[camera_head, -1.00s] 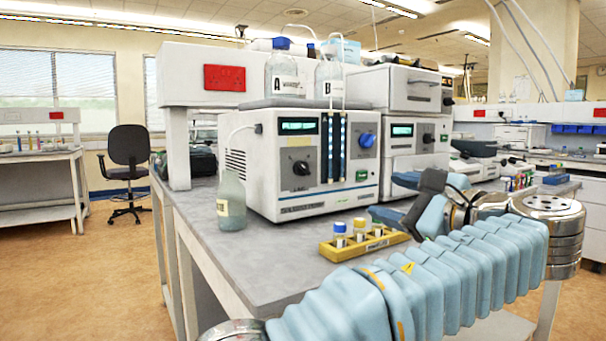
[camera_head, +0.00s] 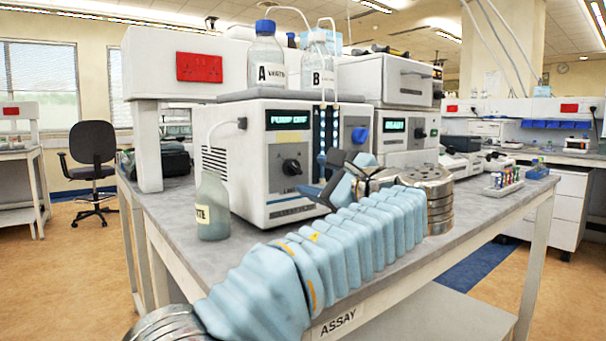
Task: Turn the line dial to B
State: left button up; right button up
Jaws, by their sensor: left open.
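A white pump unit (camera_head: 240,180) with a lit display (camera_head: 290,120) stands on the grey bench. A black dial (camera_head: 291,167) is on its front, below the display. A blue knob (camera_head: 360,136) is on the front's right side. The letters round the dials are too small to read, so I cannot tell either setting. My left gripper (camera_head: 320,178) is open and empty in front of the pump's lower right, right of and slightly below the black dial. It hides part of the front panel. My right gripper is not in view.
Bottles A (camera_head: 265,55) and B (camera_head: 318,68) stand on top of the pump, with tubing. A labelled glass bottle (camera_head: 212,205) stands on the bench at the pump's left. A second instrument (camera_head: 405,135) is at the right. My arm crosses the bench front.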

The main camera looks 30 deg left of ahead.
aim_at(301, 172)
pick_arm(q)
jog(key=shift+x, duration=2.4)
jog(key=shift+c, duration=0.3)
jog(key=c, duration=1)
